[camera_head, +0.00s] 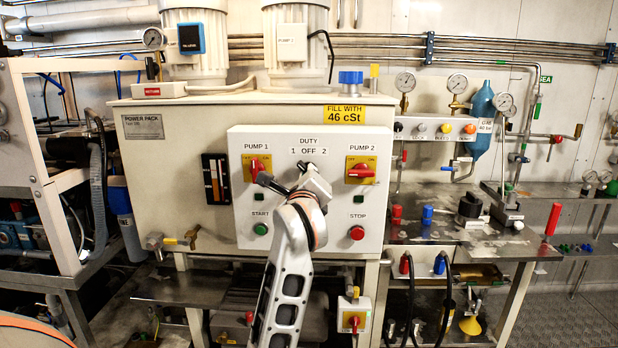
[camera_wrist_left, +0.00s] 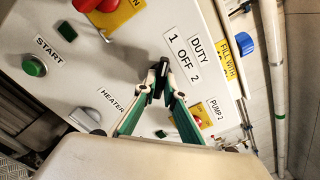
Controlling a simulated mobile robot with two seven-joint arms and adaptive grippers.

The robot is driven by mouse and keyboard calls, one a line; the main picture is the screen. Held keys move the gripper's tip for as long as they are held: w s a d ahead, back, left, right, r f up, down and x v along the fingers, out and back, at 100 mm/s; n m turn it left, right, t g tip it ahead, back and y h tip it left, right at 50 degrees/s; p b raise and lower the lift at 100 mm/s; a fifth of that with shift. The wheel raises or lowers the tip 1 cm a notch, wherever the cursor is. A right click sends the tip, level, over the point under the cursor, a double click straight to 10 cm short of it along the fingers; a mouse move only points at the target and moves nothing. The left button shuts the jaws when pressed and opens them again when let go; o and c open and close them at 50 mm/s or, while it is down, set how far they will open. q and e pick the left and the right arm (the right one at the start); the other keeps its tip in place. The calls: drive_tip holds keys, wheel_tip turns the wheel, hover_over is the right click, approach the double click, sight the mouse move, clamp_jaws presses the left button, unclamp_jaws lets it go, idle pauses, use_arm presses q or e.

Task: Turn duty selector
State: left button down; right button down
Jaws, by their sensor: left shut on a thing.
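The duty selector (camera_wrist_left: 159,84) is a small black knob on the white control panel (camera_head: 240,220), below the label DUTY 1 OFF 2. My left gripper (camera_wrist_left: 161,80) is at the selector, its two fingers shut on it from both sides in the wrist view. In the head view my left gripper (camera_head: 308,172) covers most of the selector, so which mark it points to cannot be told. My right gripper is in neither view.
The red pump 1 switch (camera_head: 256,168) and pump 2 switch (camera_head: 361,170) flank the selector. The green start button (camera_head: 261,229) and red stop button (camera_head: 357,233) sit lower. Gauges and valves stand at the right.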

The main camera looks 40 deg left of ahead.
use_arm(q)
drive_tip(key=c, duration=2.1)
unclamp_jaws()
drive_tip(key=shift+c, duration=0.2)
drive_tip(key=shift+s, duration=0.1)
drive_tip(key=v, duration=1.2)
